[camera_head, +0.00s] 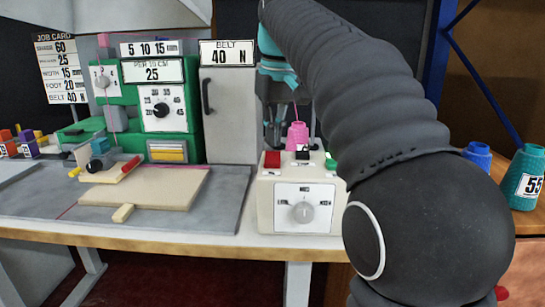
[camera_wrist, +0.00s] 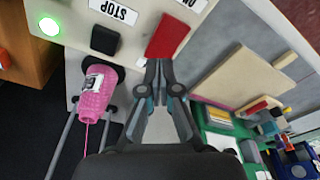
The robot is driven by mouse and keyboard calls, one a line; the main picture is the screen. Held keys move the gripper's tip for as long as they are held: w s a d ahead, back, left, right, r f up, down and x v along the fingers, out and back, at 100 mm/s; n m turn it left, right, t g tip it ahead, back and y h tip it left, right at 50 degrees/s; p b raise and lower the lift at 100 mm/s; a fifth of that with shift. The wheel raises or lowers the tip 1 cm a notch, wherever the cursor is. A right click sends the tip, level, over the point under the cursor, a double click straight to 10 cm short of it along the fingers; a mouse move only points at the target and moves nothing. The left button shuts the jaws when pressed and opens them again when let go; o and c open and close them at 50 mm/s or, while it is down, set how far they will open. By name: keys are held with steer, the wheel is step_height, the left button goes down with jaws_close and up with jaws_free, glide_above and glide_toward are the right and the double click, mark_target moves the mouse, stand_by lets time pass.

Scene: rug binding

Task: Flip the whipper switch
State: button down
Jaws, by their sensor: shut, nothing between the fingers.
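A pale control box (camera_head: 263,205) stands at the right end of the bench. On its top are a red rocker-like switch (camera_head: 272,159), a black button (camera_head: 303,154) and a green lamp (camera_head: 330,163). In the wrist view the red switch (camera_wrist: 168,35) lies just beyond my gripper (camera_wrist: 160,72), whose fingers are shut and empty. I cannot tell whether the tips touch it. The black button (camera_wrist: 104,40) has a STOP label, and the green lamp (camera_wrist: 48,26) glows. The label by the red switch is cut off. Which control is the whipper switch is not readable.
A pink cone (camera_wrist: 97,90) stands on the box beside my gripper, with thin metal rods near it. A knob (camera_head: 303,212) is on the box's front. A green machine (camera_head: 190,120) and a wooden board (camera_head: 150,195) are to the left.

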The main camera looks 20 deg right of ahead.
mark_target(273, 154)
steer(key=shift+f+b, duration=0.75)
steer(key=shift+f, duration=0.35)
stand_by(0.6)
step_height(273, 154, up, 3)
steer(key=p, duration=0.3)
steer(key=shift+f, duration=0.1)
steer(key=shift+r, duration=2.15)
